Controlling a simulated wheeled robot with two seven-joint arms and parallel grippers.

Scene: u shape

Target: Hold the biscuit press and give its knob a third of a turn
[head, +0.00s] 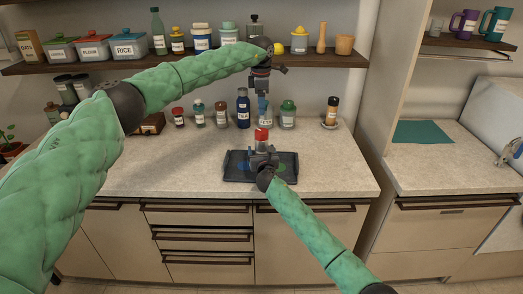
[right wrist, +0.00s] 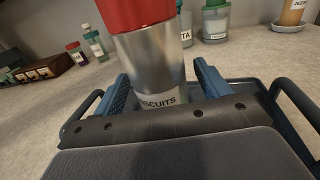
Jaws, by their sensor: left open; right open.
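The biscuit press (head: 262,135) stands upright on the dark tray (head: 229,172) in the head view. In the right wrist view the biscuit press (right wrist: 155,62) is a silver cylinder with a red knob (right wrist: 138,13) on top and a label reading "BISCUITS". My right gripper (head: 263,152) is open around its lower body. Its blue fingers show on either side of the press in the right wrist view (right wrist: 161,72), with a small gap on the right. My left gripper (head: 262,116) is open, pointing down just above the red knob, apart from it.
Jars and bottles, including a dark blue bottle (head: 243,108) and a green-lidded jar (head: 287,115), stand behind the tray. A loaded shelf (head: 190,58) runs above, close to my left wrist. The counter (head: 335,165) right of the tray is clear.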

